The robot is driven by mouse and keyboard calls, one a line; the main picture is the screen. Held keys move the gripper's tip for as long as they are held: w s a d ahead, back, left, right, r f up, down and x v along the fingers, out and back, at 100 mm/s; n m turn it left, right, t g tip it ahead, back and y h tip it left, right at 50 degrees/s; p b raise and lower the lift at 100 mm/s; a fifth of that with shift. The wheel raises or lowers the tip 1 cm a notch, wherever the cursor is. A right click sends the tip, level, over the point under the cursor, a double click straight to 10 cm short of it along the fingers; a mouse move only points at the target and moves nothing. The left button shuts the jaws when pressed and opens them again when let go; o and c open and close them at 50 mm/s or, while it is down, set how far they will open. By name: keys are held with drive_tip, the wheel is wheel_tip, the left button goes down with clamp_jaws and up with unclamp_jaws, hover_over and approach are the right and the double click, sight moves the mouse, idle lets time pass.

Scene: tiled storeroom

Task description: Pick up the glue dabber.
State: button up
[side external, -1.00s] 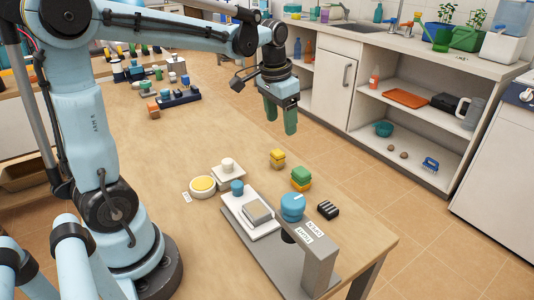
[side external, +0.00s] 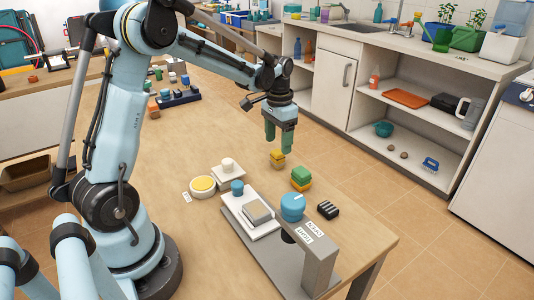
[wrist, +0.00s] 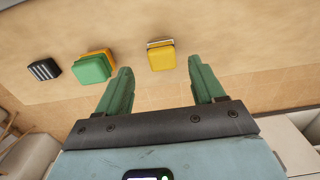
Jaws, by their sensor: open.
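My gripper (side external: 278,144) is open and empty, fingers pointing down, just above a small yellow block-like item (side external: 277,161) with a darker base. In the wrist view the yellow item (wrist: 161,57) shows between the green fingertips (wrist: 160,72), and no finger visibly touches it. A green-topped item with a yellow lower part (side external: 301,177) stands closer to the side camera; it also shows in the wrist view (wrist: 93,68). A black item with pale stripes (side external: 328,209) lies further along. I cannot tell which item is the glue dabber.
The table's right edge is close to my gripper.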

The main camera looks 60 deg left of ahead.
sight(278, 152)
drive_tip(key=shift+a+f, duration=0.15)
drive_tip(key=shift+f, duration=2.55)
drive_tip(key=c, duration=1.1)
drive_tip(key=shift+r, duration=0.15)
drive_tip(key=shift+r, duration=0.6)
wheel_tip(278, 152, up, 3)
drive_tip(key=shift+f, duration=0.15)
drive_tip(key=d+r, duration=0.2)
drive_tip(key=d, duration=0.1)
drive_tip(key=s+d+r, duration=0.1)
drive_tip(key=d+r, duration=0.1)
drive_tip(key=d, duration=0.2)
drive_tip(key=s+d+r, duration=0.1)
drive_tip(key=d+r, duration=0.2)
drive_tip(key=d, duration=0.1)
drive_tip(key=shift+s+d, duration=0.15)
drive_tip(key=shift+d, duration=0.05)
